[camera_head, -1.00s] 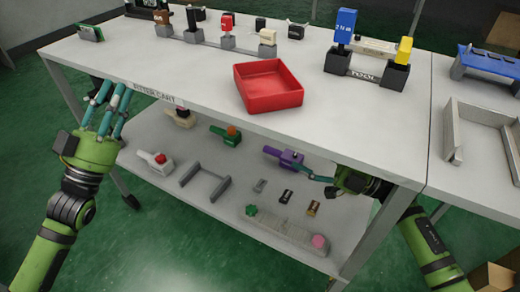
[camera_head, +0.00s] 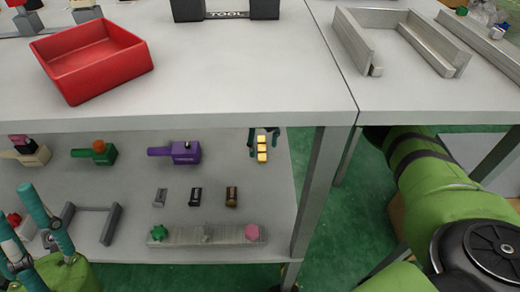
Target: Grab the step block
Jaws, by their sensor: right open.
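A small piece with yellow faces and dark bands (camera_head: 262,148) shows below the table top's front edge, toward the right end of the lower shelf; it may be the step block. Small grey (camera_head: 160,198), black (camera_head: 195,197) and brown (camera_head: 231,197) blocks lie in a row on the shelf. My left gripper (camera_head: 32,232) is at the lower left, its fingers spread and empty, cut off by the frame.
A purple lever fixture (camera_head: 178,153) and a green one (camera_head: 95,152) are on the shelf. A grey bar with knobs (camera_head: 205,236) lies in front. A table leg (camera_head: 322,190) stands right of the shelf. A red tray (camera_head: 90,60) is on top.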

